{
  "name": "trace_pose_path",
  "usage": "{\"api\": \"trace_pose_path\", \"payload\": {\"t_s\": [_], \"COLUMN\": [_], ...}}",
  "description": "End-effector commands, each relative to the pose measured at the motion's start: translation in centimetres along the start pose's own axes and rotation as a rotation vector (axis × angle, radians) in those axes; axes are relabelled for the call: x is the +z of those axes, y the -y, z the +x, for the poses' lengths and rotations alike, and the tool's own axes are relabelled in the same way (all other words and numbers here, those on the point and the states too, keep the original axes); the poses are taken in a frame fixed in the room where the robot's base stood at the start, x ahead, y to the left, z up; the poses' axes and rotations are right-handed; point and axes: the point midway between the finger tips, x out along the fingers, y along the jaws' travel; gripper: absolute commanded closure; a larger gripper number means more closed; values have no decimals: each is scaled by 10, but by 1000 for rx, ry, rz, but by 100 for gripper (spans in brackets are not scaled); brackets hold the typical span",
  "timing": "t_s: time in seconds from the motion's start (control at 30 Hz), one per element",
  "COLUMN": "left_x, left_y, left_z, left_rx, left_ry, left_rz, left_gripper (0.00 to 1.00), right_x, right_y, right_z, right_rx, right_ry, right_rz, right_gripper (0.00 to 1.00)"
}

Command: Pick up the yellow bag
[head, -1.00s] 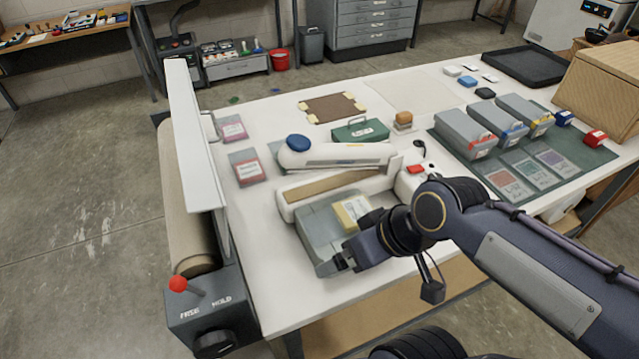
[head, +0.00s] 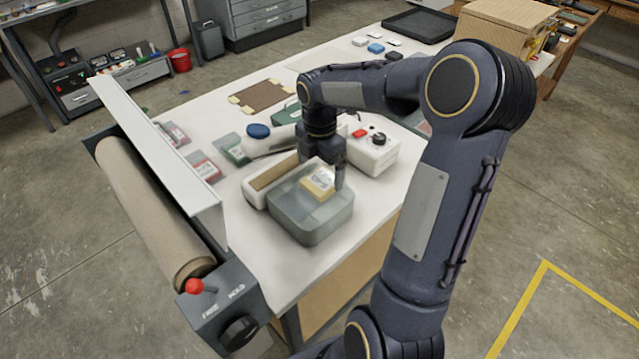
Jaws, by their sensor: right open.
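The yellow bag (head: 318,184) with a pale label lies in a grey, see-through bin (head: 312,228) at the table's near edge, towards the bin's far side. My right gripper (head: 323,170) points down over the far part of the bin. It is open, with one finger at the right of the bag; the other finger is partly hidden, and I cannot tell if either touches the bag. My left gripper is not in view.
Red-labelled bags (head: 203,167) and a green-labelled bag (head: 232,149) lie left. A roll holder (head: 152,212) lines the table's left edge.

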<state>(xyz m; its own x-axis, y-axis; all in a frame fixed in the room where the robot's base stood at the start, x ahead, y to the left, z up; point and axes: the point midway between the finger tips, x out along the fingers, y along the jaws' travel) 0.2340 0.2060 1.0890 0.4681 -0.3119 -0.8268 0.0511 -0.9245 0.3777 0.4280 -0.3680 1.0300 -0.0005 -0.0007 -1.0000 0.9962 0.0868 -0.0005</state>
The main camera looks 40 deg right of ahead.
Motion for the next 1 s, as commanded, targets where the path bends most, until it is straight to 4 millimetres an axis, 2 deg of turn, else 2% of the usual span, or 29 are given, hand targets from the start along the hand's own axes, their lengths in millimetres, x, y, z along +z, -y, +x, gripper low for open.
{"api": "trace_pose_path", "payload": {"t_s": [0.23,0.53,0.9,1.0], "left_x": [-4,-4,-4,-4], "left_y": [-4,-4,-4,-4], "left_z": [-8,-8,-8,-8], "left_rx": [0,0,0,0], "left_ry": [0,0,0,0], "left_rz": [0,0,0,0], "left_gripper": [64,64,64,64], "right_x": [0,0,0,0], "right_y": [-1,-1,-1,-1], "right_z": [35,42,41,41], "right_rx": [-2,1,1,2], "right_ry": [-1,0,0,0], "right_rz": [2,3,3,3], "right_gripper": [2,2,49,55]}}
